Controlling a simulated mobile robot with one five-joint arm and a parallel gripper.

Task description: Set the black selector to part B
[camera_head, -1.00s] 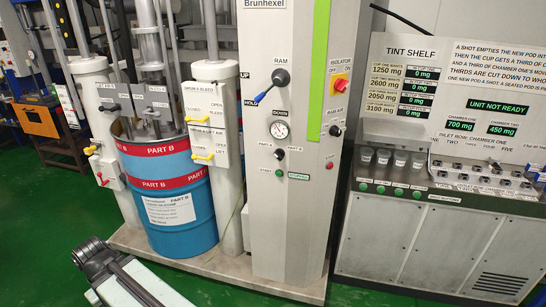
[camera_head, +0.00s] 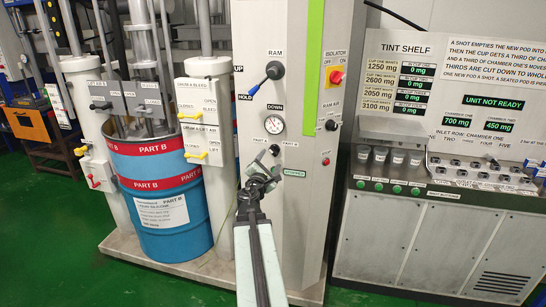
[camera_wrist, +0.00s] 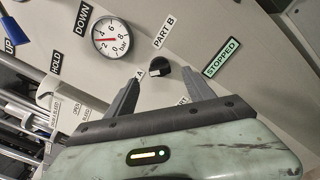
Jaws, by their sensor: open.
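The black selector (camera_wrist: 160,70) is a small round knob on the pale cabinet face, seen between my fingers in the wrist view. A pale mark on it appears to face the PART A label (camera_wrist: 140,73), which my left finger partly covers. The PART B label (camera_wrist: 164,32) is above the knob in that view and unobstructed. The selector also shows in the head view (camera_head: 274,149), just above my gripper (camera_head: 264,163). My gripper is open and empty, its fingers either side of the knob in the wrist picture; whether they touch it I cannot tell.
A pressure gauge (camera_wrist: 112,38) and the green STOPPED display (camera_wrist: 221,57) are close to the selector. The ram lever (camera_head: 272,71) is higher on the cabinet (camera_head: 300,215). The blue PART B drum (camera_head: 162,220) stands left, the tint shelf (camera_head: 400,235) right.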

